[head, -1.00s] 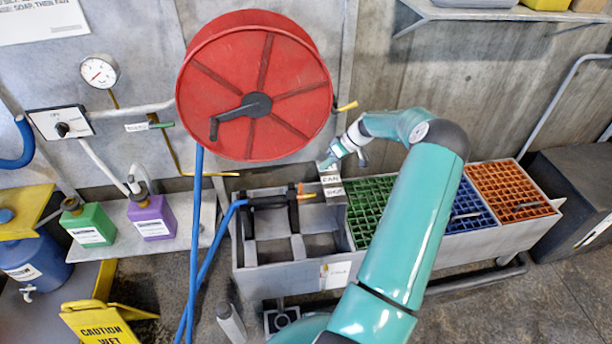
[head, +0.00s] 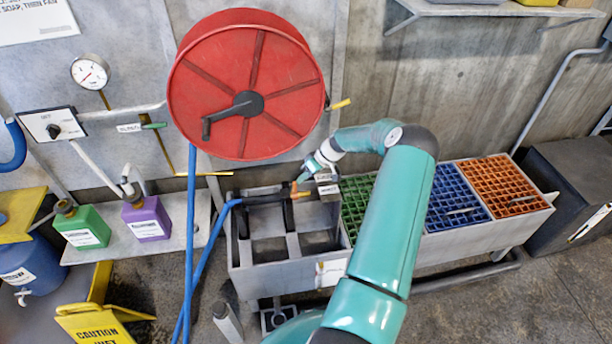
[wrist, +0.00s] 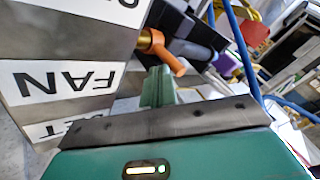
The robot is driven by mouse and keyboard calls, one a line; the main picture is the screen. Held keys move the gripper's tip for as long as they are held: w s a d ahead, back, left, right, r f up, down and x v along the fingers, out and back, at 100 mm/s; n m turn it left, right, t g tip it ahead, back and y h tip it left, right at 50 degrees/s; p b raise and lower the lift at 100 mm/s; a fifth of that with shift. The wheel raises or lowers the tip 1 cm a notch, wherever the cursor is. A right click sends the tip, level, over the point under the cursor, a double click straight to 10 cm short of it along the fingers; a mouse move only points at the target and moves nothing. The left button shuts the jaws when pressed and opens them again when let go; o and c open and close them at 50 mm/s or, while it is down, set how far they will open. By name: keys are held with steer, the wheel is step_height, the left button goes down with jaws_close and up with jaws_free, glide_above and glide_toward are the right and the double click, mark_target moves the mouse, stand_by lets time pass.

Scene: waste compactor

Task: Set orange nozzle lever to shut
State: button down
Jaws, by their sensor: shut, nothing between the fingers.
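The orange nozzle lever (head: 296,190) is at the right end of a dark nozzle (head: 264,199) on the blue hose, lying over the grey rack. In the wrist view the orange lever (wrist: 166,54) slants down to the right from its brass-coloured fitting, in front of the dark nozzle barrel (wrist: 195,50). My gripper (head: 304,178) is just above and right of the lever in the head view. In the wrist view my shut green fingers (wrist: 158,82) are empty, close by the lever. I cannot tell whether they touch it.
A grey block with a FAN label (wrist: 62,82) stands close on the left of my fingers. The red hose reel (head: 247,85) is above. Green (head: 367,208), blue (head: 457,199) and orange (head: 505,185) grates lie to the right. The blue hose (head: 206,258) hangs left.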

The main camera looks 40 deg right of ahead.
steer(key=shift+s+a+n+t+h, duration=0.3)
steer(key=shift+s+a+t+h, duration=0.1)
steer(key=shift+s+t+h, duration=0.25)
stand_by(0.6)
steer(key=shift+s+a+f+n+t+h, duration=0.2)
steer(key=shift+s+a+f+n+t, duration=0.05)
steer(key=shift+s+a+t, duration=0.3)
steer(key=shift+s+a+f+n+t+h, duration=0.15)
steer(key=shift+s+a+f+n+t, duration=0.1)
steer(key=shift+s+a+t, duration=0.25)
steer(key=shift+s+f, duration=0.1)
steer(key=shift+s, duration=0.25)
steer(key=shift+s+a, duration=0.1)
steer(key=shift+a, duration=0.05)
stand_by(0.5)
steer(key=shift+s+a, duration=0.4)
steer(key=shift+s, duration=0.15)
steer(key=shift+r, duration=0.2)
